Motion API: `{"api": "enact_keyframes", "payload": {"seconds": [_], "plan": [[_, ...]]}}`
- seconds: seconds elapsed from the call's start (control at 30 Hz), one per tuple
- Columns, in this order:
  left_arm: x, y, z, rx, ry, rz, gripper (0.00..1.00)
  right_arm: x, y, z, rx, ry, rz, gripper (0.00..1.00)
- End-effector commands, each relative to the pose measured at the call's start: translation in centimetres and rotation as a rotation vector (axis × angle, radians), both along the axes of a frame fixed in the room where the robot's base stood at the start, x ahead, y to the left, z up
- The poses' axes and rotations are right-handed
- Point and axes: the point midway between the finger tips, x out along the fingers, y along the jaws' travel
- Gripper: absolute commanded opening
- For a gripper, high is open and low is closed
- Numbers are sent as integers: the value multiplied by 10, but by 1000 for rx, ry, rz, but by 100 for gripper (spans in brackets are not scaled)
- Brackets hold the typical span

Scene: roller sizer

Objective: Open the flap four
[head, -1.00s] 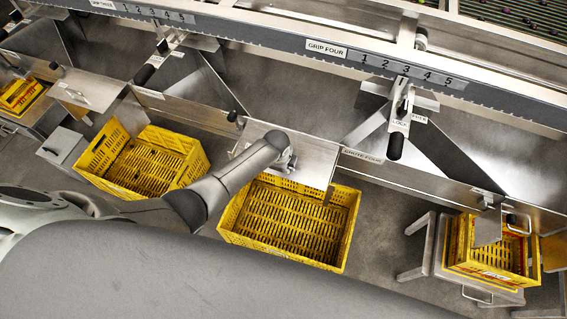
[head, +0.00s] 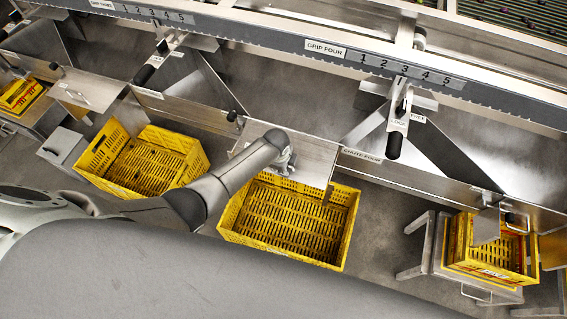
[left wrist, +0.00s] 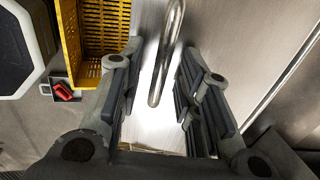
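The flap by the CHUTE FOUR label is a bare metal plate (head: 312,152) at the centre of the head view, above a yellow crate. Its plate also fills the middle of the left wrist view (left wrist: 225,30). Its bar handle (left wrist: 166,58) stands between the fingers of my left gripper (left wrist: 160,62). The fingers are spread on both sides of the bar, with visible gaps. In the head view my left gripper (head: 287,160) is at the flap's face, mostly hidden by its own wrist. My right gripper is not in view.
A yellow crate (head: 343,240) stands under the flap, another (head: 195,165) to the left. A third crate (head: 462,250) sits on a metal stand at right. The LOCK lever (head: 396,135) with black grip hangs above the flap's right side. A numbered rail (head: 290,38) runs behind.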

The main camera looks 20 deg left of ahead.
Motion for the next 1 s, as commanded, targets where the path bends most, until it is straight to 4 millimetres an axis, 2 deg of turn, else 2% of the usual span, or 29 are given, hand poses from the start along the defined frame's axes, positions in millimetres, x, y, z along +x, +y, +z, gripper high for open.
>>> {"api": "enact_keyframes", "payload": {"seconds": [0.17, 0.37, 0.8, 1.0], "plan": [[-1, 1, 3, 1, -1, 1, 32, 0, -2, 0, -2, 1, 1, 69], [-6, 1, 21, 0, -2, -1, 32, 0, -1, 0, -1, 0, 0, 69], [-22, 1, 86, 0, -3, -2, 32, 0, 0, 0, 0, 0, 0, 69], [-28, 1, 108, 0, -1, -1, 32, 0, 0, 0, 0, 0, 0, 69]]}}
